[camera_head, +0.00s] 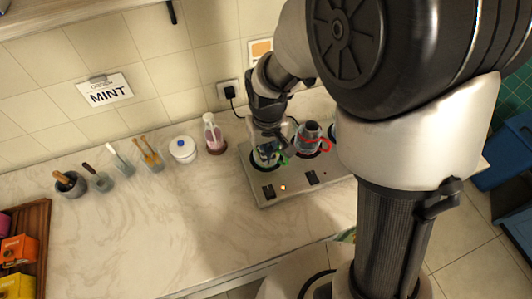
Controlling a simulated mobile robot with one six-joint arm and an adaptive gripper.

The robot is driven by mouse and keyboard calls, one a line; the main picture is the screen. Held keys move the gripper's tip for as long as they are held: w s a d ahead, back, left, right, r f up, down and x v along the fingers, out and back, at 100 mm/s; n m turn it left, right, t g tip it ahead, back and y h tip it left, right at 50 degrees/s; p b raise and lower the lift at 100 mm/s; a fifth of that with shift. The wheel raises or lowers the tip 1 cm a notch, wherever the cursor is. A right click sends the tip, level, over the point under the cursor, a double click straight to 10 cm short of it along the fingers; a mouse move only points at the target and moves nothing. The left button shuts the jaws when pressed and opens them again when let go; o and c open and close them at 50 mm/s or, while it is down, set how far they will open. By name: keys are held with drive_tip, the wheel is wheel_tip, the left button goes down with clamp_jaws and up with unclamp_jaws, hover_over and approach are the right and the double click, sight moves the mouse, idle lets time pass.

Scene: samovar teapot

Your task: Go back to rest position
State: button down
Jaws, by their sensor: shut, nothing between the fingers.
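My gripper (268,148) points down over the left burner of the hot plate (256,185). It is at or just above a glass vessel (266,156) with a green handle; whether they touch I cannot tell. Its fingers are together and partly hidden by the dark wrist. A second glass pot (309,135) with a red handle stands on the burner to the right. My arm covers the right part of the hot plate.
A pink bottle (214,136), a white lidded jar (183,149) and several utensil pots stand along the wall. A wooden rack (38,235) with coloured boxes is at far left. A MINT sign (107,91) hangs above. The middle counter (150,235) is clear.

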drive_tip(key=shift+r, duration=0.1)
idle(0.3)
drive_tip(key=s+d+r+m+t+b, duration=0.1)
drive_tip(key=s+d+r+t, duration=0.1)
drive_tip(key=s+d+r, duration=0.3)
drive_tip(key=s+d+r+m+t+b, duration=0.1)
drive_tip(key=s+d+r+m+b, duration=0.1)
drive_tip(key=s+d+r, duration=0.4)
drive_tip(key=s+r, duration=0.4)
drive_tip(key=s, duration=0.2)
drive_tip(key=shift+d+r+t, duration=0.15)
drive_tip(key=shift+d+t, duration=0.05)
drive_tip(key=shift+t, duration=0.2)
drive_tip(key=shift+d, duration=0.1)
